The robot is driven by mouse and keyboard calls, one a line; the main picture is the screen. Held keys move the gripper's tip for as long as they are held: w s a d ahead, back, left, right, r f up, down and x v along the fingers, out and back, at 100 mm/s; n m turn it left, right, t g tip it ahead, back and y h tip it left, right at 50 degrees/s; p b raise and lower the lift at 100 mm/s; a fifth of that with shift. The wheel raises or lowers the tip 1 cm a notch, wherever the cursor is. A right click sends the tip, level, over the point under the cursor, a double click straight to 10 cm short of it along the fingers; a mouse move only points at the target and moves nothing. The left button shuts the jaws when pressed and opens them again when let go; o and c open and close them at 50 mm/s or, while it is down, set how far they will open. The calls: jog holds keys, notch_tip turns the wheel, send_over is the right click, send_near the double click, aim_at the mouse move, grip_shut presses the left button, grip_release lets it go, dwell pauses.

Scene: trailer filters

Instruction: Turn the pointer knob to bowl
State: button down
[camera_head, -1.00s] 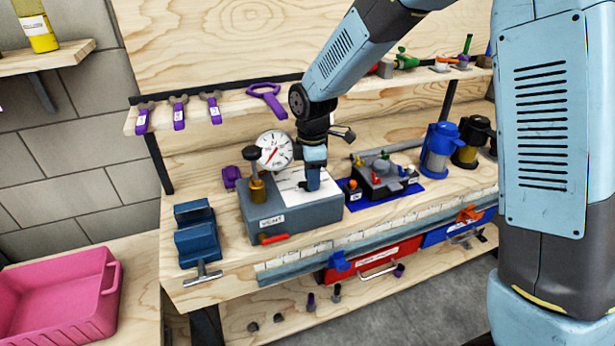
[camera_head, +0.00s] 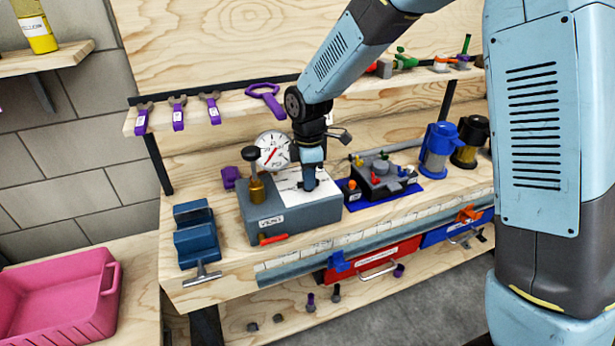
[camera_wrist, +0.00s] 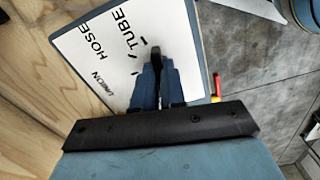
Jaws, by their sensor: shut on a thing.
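The grey box (camera_head: 262,222) on the bench carries a white label plate (camera_head: 284,189) on its top. In the wrist view the plate (camera_wrist: 92,68) reads HOSE, TUBE and UNION, with short black marks; I cannot see the word bowl. My gripper (camera_head: 308,186) points down at the right part of the plate. In the wrist view my gripper (camera_wrist: 157,70) is shut on the dark pointer knob (camera_wrist: 156,55), which shows between and beyond the fingertips. The fingers hide much of the knob, so its pointing direction is unclear.
A brass fitting (camera_head: 257,190) with a black top and a round dial gauge (camera_head: 272,151) stand at the box's left and back. A red handle (camera_head: 274,239) sticks out in front. A blue vise (camera_head: 195,235) is left; a blue mat (camera_head: 410,192) with parts is right.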

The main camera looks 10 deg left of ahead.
jog(key=shift+d, duration=0.15)
jog(key=shift+d+m, duration=0.2)
jog(key=shift+m, duration=0.6)
jog(key=m, duration=0.6)
jog(key=shift+s+f, duration=0.1)
jog(key=shift+s, duration=0.2)
jog(key=shift+m, duration=0.3)
jog(key=c, duration=1.2)
grip_release()
